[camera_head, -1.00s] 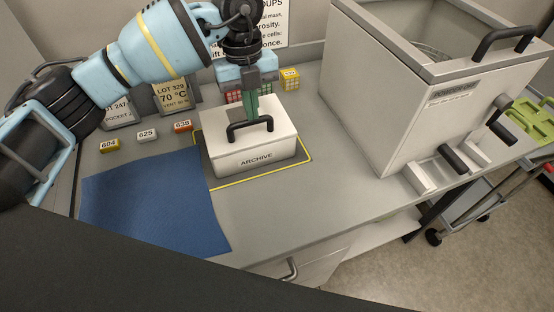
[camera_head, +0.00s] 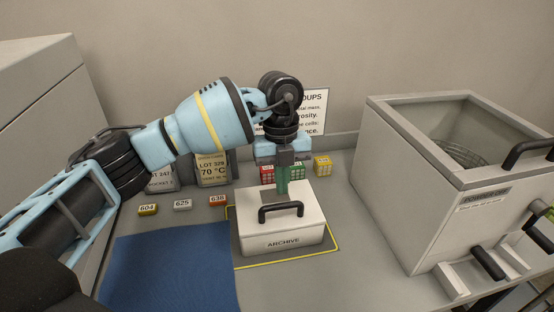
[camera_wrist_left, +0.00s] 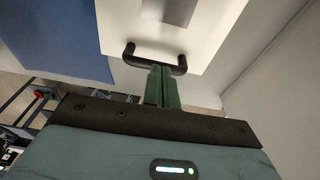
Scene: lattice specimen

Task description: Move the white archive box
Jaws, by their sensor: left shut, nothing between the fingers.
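The white archive box (camera_head: 283,237) stands on the grey bench inside a yellow outline. Its front reads ARCHIVE, and a black handle (camera_head: 281,211) stands up from its lid. My left gripper (camera_head: 282,190) points down behind the handle, its green fingers shut with nothing between them. In the left wrist view the fingers (camera_wrist_left: 161,84) overlap the black handle (camera_wrist_left: 154,59), with the white lid (camera_wrist_left: 205,30) beyond. I cannot tell whether the fingertips touch the lid or handle. My right gripper is not in view.
A blue mat (camera_head: 170,272) lies left of the box. Small tags, such as the yellow one (camera_head: 148,209), line up behind the mat. Sample blocks, one yellow (camera_head: 322,165), stand behind the box. A large open-topped bin (camera_head: 425,220) stands at the right.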

